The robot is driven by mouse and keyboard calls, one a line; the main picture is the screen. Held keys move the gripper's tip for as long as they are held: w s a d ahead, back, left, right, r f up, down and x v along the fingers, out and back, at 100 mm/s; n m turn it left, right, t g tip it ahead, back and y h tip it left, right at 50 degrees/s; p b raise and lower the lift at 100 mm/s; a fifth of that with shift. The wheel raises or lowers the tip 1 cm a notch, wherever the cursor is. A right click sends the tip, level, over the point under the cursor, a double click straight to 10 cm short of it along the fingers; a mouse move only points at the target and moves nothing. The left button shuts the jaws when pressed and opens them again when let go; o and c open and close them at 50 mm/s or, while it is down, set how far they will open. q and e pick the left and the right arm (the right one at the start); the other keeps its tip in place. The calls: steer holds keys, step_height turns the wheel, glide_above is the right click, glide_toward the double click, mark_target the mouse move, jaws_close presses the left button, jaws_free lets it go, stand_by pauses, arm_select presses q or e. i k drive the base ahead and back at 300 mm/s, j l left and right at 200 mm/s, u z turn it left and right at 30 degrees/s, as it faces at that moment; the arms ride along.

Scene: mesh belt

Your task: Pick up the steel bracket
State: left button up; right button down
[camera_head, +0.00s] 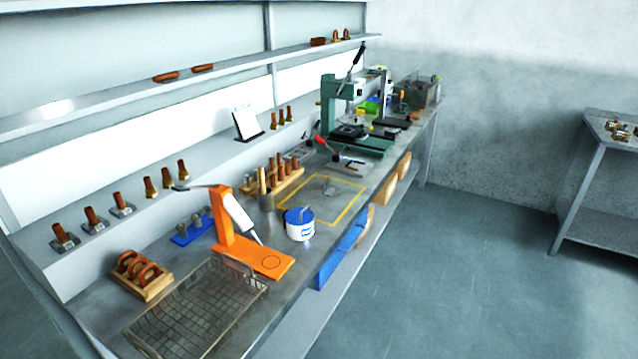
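Neither of my grippers shows in the head view.
A mesh basket (200,305) lies at the bench's front end, beside an orange stand (268,262). A blue-and-white tub (299,224) stands near the bench edge. A green press (328,108) is farther back. The floor at right is clear up to another table (597,130).

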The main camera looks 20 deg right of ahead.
mark_target(327, 190)
steer(key=i+l+u, duration=0.3)
steer(key=l, duration=0.6)
steer(key=i+l+u, duration=0.1)
steer(key=l+u, duration=0.2)
steer(key=l, duration=0.6)
steer(key=l+u, duration=0.3)
steer(key=l, duration=0.65)
steer(key=i, duration=0.05)
